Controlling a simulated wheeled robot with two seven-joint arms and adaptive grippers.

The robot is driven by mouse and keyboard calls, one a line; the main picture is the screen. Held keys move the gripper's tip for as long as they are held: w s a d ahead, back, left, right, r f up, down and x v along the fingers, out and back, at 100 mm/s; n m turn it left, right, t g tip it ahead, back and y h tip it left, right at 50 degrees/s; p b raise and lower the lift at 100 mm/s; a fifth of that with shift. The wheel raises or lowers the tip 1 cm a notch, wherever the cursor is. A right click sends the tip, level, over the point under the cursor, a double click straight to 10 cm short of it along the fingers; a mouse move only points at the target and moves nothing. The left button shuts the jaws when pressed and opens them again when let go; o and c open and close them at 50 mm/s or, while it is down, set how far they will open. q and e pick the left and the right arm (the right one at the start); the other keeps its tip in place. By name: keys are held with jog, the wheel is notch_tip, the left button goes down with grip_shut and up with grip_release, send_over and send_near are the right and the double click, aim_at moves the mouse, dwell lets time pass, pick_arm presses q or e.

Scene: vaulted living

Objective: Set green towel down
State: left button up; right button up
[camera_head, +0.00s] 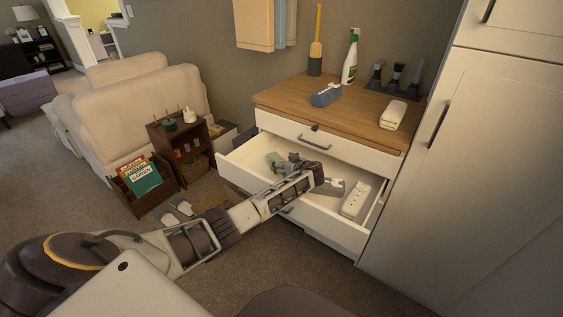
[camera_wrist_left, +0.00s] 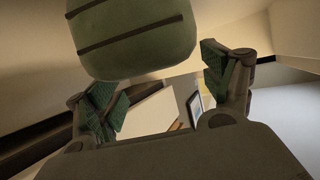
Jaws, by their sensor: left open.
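The green towel (camera_wrist_left: 132,38) shows large and close at the top of the left wrist view, pale green with dark stripes. A grey-green shape (camera_head: 274,160) in the left part of the open drawer (camera_head: 235,166) appears to be the same towel in the head view, partly covered by my gripper. My left gripper (camera_head: 292,162) is inside the drawer right beside it. In the wrist view its two green-padded fingers (camera_wrist_left: 165,95) stand wide apart with a clear gap. I cannot tell whether a finger touches the towel. My right gripper is out of view.
A white power strip (camera_head: 355,200) lies in the drawer's right part. A tall white cabinet (camera_head: 480,170) closes off the right.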

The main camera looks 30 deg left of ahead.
pick_arm(q)
jog(key=p+v, duration=0.2)
jog(key=v, duration=0.8)
jog(key=shift+s+d, duration=0.2)
jog(key=shift+d, duration=0.05)
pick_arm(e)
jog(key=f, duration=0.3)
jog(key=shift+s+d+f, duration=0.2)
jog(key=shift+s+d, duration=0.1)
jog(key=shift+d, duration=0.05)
pick_arm(q)
jog(key=shift+r, duration=0.1)
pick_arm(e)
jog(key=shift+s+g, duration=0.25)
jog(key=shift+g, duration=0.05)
